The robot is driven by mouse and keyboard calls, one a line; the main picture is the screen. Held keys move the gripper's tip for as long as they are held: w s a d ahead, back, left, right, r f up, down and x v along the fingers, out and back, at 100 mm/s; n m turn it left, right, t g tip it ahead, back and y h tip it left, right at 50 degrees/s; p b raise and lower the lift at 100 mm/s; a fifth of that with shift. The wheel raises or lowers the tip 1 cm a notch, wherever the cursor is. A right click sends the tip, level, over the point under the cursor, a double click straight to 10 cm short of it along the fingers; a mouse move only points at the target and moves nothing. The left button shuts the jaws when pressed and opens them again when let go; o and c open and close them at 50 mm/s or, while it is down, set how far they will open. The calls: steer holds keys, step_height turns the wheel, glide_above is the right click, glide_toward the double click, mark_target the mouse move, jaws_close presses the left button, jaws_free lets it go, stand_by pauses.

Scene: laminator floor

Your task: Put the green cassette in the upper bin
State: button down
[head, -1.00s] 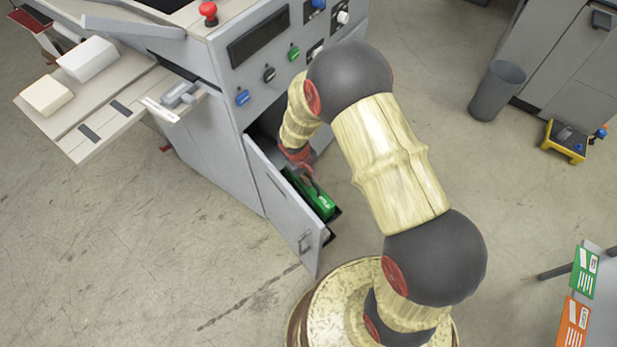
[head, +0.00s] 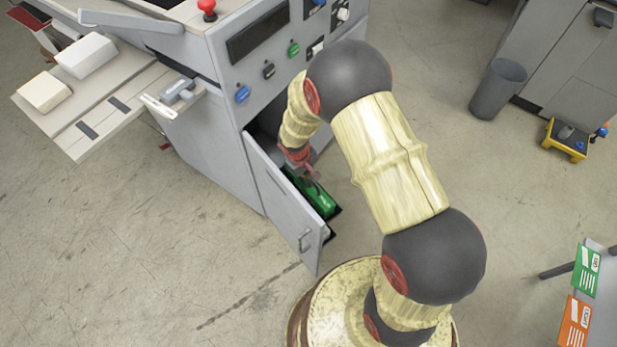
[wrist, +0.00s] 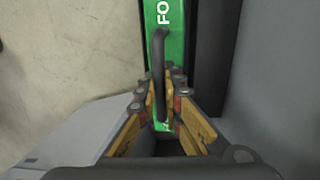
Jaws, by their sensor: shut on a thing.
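The green cassette (head: 318,200) lies in the opened compartment behind the tilted-out grey front panel (head: 283,205), low on the machine. It also shows in the wrist view (wrist: 177,50) as a narrow green body with white lettering and a dark handle (wrist: 158,60). My gripper (wrist: 161,103) is shut on that handle, one finger on each side of it. In the head view my gripper (head: 309,172) is at the upper end of the cassette, partly hidden by my arm. The cassette sits between the front panel and a dark gap. I cannot tell whether this compartment is the upper bin.
The machine's control panel (head: 285,60) rises above the compartment. A side shelf (head: 110,125) with two pale blocks juts out at left. A grey waste bin (head: 497,88) and a yellow stand (head: 566,140) are at right. Labelled cards (head: 586,270) are at lower right.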

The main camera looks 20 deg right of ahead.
steer(key=shift+f, duration=0.4)
steer(key=c, duration=1.9)
jaws_free()
steer(key=r, duration=0.4)
steer(key=a+r, duration=0.1)
steer(key=r, duration=0.3)
steer(key=a+r, duration=0.1)
steer(key=r, duration=0.2)
steer(key=shift+s+a+r, duration=0.1)
steer(key=shift+s+r, duration=0.3)
steer(key=shift+s, duration=0.1)
